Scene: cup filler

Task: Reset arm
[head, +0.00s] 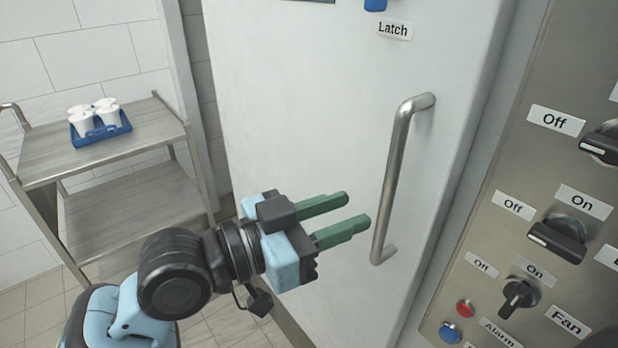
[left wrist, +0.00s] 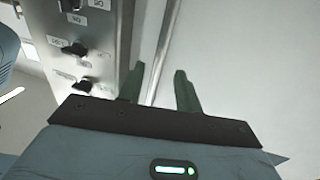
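My left gripper (head: 357,208) is in front of the white door, a little to the left of the metal door handle (head: 394,180). Its two green fingers are apart with nothing between them, and they point toward the handle. In the left wrist view the fingers (left wrist: 158,84) also stand apart, and the handle (left wrist: 164,55) shows as a bar beyond and between them in the picture. I cannot tell the exact gap from fingertips to handle. My right gripper is in neither view.
A metal cart (head: 40,148) at the left carries a blue tray (head: 101,134) with several white cups. A control panel (head: 480,215) with knobs and buttons stands at the right, close to the door (head: 300,110). A blue latch (head: 375,5) shows at the top.

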